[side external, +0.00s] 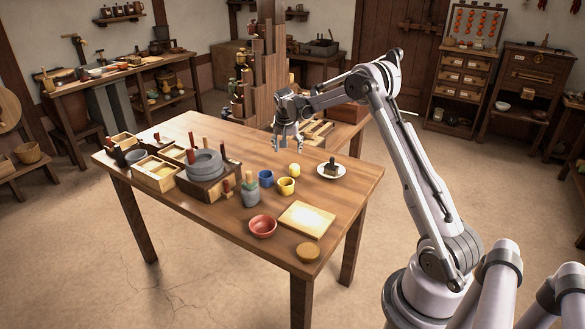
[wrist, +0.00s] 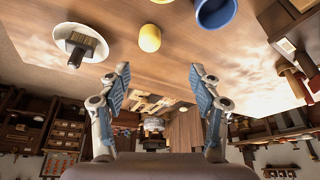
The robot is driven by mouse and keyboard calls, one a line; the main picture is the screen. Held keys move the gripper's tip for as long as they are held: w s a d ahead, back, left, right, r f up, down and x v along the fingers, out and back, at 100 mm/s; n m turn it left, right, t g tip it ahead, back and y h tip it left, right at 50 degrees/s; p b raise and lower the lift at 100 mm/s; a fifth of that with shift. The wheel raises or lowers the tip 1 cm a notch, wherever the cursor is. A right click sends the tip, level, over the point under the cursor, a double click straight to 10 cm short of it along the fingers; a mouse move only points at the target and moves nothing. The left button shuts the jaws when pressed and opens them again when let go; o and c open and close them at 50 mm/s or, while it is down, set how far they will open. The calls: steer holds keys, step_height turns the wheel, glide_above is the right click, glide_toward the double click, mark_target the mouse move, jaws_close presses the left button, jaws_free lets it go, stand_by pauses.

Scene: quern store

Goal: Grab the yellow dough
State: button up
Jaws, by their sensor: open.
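The yellow dough (side external: 294,170) is a small rounded lump on the wooden table (side external: 225,225), between a yellow cup (side external: 286,187) and a white plate. My gripper (side external: 286,147) is open and empty above the table, just above and behind the dough in the side view. In the wrist view the dough (wrist: 149,38) shows beyond the spread fingertips (wrist: 158,78), near the top centre, with a clear gap to them. It is fully visible there and nothing touches it.
The white plate (side external: 343,174) holds a dark-bristled brush (side external: 331,167). A blue cup (side external: 265,178), a red bowl (side external: 263,226) and a pale board (side external: 307,219) stand nearby. Stone quern discs (side external: 204,163) and wooden boxes fill the left side. The table's back right is bare.

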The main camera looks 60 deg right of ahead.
mark_target(294, 165)
steer(key=shift+m, duration=0.4)
steer(key=x, duration=0.2)
steer(key=d+x, duration=0.1)
steer(key=x, duration=0.4)
steer(key=shift+s+d+f, duration=0.15)
steer(key=shift+s+d, duration=0.15)
steer(key=shift+s+x, duration=0.15)
steer(key=shift+x, duration=1.35)
steer(key=shift+s+x, duration=0.15)
steer(key=shift+x, duration=1.3)
steer(key=c, duration=1.3)
